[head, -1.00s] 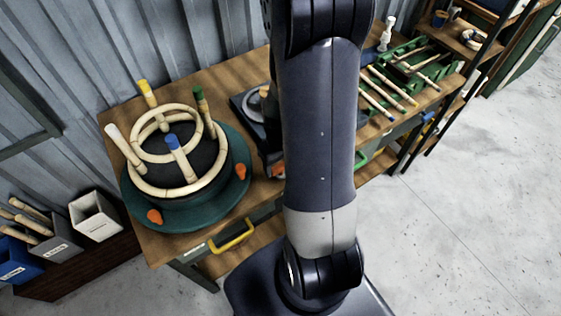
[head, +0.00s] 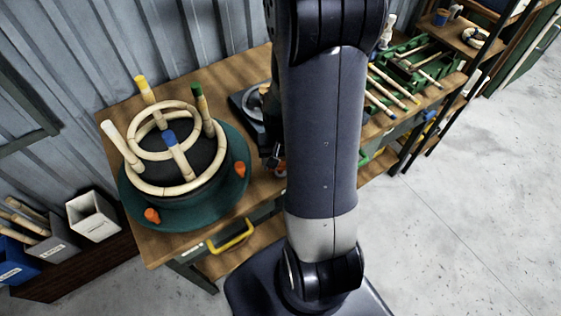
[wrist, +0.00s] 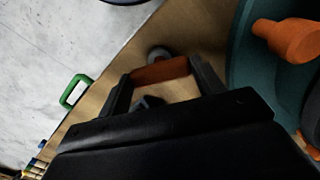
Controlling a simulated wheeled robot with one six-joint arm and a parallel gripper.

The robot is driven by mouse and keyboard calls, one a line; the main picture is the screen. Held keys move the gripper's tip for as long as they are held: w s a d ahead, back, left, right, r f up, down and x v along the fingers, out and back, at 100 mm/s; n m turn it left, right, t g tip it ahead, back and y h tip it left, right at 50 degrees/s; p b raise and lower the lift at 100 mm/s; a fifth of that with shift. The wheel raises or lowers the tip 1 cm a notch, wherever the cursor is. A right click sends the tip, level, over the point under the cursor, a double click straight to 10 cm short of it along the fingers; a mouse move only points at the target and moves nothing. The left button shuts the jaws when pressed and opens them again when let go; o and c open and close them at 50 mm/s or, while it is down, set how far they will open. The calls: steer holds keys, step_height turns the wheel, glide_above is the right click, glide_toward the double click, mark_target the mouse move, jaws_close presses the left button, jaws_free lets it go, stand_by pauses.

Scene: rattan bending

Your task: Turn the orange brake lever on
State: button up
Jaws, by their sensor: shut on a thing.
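The orange brake lever shows in the wrist view as an orange-brown bar (wrist: 160,72) between my fingertips. A small grey round part sits just behind it. My gripper (wrist: 162,82) is shut on this bar, one finger at each end. In the head view a little orange (head: 281,171) shows beside my arm, next to the dark gripper parts; my arm hides most of the lever there. The lever's base and exact angle cannot be made out.
A green turntable (head: 130,190) with orange knobs (head: 152,215) and a rattan ring frame (head: 163,190) stands left on the wooden bench. One orange knob (wrist: 285,40) is close to my gripper's right. A dark device (head: 245,108) and a green rack (head: 425,65) stand behind.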

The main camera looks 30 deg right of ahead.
mark_target(280, 164)
steer(key=m+b, duration=0.1)
steer(key=m, duration=0.5)
steer(key=m+b, duration=0.1)
steer(key=m, duration=0.5)
steer(key=shift+m, duration=0.3)
stand_by(0.4)
steer(key=o, duration=1)
step_height(280, 164, up, 11)
steer(key=shift+f, duration=0.1)
stand_by(0.3)
